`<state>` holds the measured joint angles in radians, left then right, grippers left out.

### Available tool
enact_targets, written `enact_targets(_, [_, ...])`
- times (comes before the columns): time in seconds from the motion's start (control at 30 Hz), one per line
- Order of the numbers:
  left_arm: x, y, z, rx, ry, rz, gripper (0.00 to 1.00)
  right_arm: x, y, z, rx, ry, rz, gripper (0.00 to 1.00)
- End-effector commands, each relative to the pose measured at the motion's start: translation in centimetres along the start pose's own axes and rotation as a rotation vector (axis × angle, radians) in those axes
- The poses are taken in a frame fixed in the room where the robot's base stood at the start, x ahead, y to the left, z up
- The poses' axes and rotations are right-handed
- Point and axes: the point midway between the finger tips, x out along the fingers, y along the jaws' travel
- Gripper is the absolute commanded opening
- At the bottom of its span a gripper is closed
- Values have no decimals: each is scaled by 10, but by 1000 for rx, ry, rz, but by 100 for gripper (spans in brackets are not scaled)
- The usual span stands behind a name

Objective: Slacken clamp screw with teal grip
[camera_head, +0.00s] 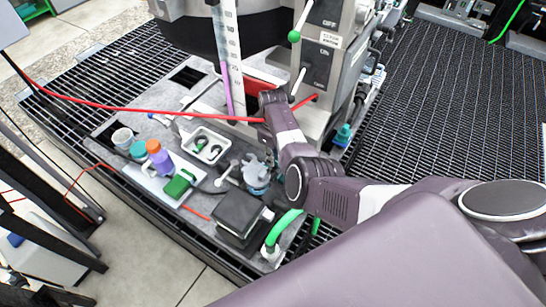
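My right arm comes in from the right and bends up toward the front of the grey machine (332,55). Its dark far end, my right gripper (272,100), is close to the machine's lower front, near a red part. Its fingers are too small and hidden to tell open from shut. A small teal grip (343,134) stands at the machine's lower right corner, right of my forearm and apart from the gripper. Its screw and clamp cannot be made out. My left gripper is not in view.
A grey mat (110,166) holds a white tray (205,145), a purple bottle (159,158), a green block (180,184), a blue-grey fitting (256,172) and a black box (239,215). A red cable (150,110) crosses to the machine. Dark grating (450,110) at right is mostly clear.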

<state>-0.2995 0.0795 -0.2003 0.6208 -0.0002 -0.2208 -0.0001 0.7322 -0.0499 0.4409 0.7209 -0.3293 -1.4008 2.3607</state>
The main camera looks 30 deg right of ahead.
Motion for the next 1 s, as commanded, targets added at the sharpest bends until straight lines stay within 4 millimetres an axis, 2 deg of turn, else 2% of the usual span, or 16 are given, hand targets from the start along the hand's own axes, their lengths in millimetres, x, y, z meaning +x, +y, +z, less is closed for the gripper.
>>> enact_targets(0.03, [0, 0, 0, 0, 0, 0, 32, 0, 0, 0, 0, 0, 0, 6])
enact_targets(0.1, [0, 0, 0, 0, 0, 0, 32, 0, 0, 0, 0, 0, 0, 0])
enact_targets(0.57, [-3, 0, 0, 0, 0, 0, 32, -1, 0, 0, -59, 1, -1, 0])
enact_targets(1.0, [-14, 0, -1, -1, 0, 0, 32, -2, 1, -1, -405, 2, -2, 0])
